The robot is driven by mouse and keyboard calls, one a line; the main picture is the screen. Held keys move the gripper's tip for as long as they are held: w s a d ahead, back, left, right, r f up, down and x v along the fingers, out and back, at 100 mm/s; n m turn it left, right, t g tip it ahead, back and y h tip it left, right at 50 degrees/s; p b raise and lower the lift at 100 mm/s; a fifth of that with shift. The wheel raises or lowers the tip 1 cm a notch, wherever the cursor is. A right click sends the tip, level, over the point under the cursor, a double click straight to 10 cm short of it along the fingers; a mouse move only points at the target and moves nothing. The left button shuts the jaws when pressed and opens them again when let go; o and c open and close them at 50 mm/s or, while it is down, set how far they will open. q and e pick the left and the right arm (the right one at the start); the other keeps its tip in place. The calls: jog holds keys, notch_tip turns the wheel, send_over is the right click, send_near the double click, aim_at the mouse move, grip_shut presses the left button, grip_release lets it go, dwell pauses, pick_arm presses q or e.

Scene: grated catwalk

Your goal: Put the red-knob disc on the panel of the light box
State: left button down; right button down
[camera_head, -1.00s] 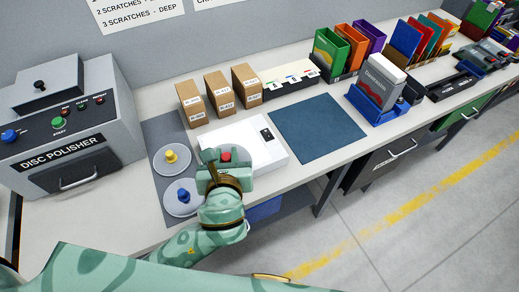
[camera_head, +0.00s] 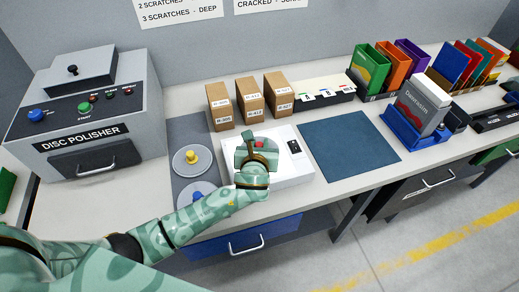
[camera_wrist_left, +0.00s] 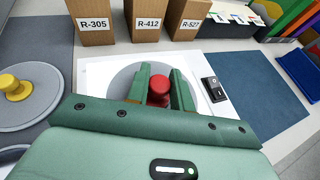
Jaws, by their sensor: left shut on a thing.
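The light box (camera_head: 292,168) is a low white box on the bench with a black switch at its right. Its white top also shows in the left wrist view (camera_wrist_left: 203,70). The red-knob disc (camera_wrist_left: 124,80) is grey and lies over the panel; its red knob (camera_wrist_left: 158,90) stands between my left fingers. My left gripper (camera_head: 258,150) is shut on this knob. The fingers and palm hide part of the disc, and I cannot tell whether it touches the panel. My right gripper is not in view.
A yellow-knob disc (camera_head: 186,162) and a blue-knob disc (camera_head: 196,196) lie on a grey mat (camera_head: 188,128) left of the box. Several cardboard boxes (camera_head: 249,101) stand behind it. A blue mat (camera_head: 347,145) lies clear to the right. The disc polisher (camera_head: 85,110) stands left.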

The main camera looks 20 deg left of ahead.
pick_arm(q)
jog(key=shift+f, duration=0.8)
jog(key=shift+r, duration=0.15)
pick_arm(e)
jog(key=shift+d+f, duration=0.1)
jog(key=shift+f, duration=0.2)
pick_arm(q)
jog(key=c, duration=1.2)
grip_release()
jog(key=shift+c, duration=0.2)
jog(key=p+v, duration=0.3)
jog(key=v, duration=0.9)
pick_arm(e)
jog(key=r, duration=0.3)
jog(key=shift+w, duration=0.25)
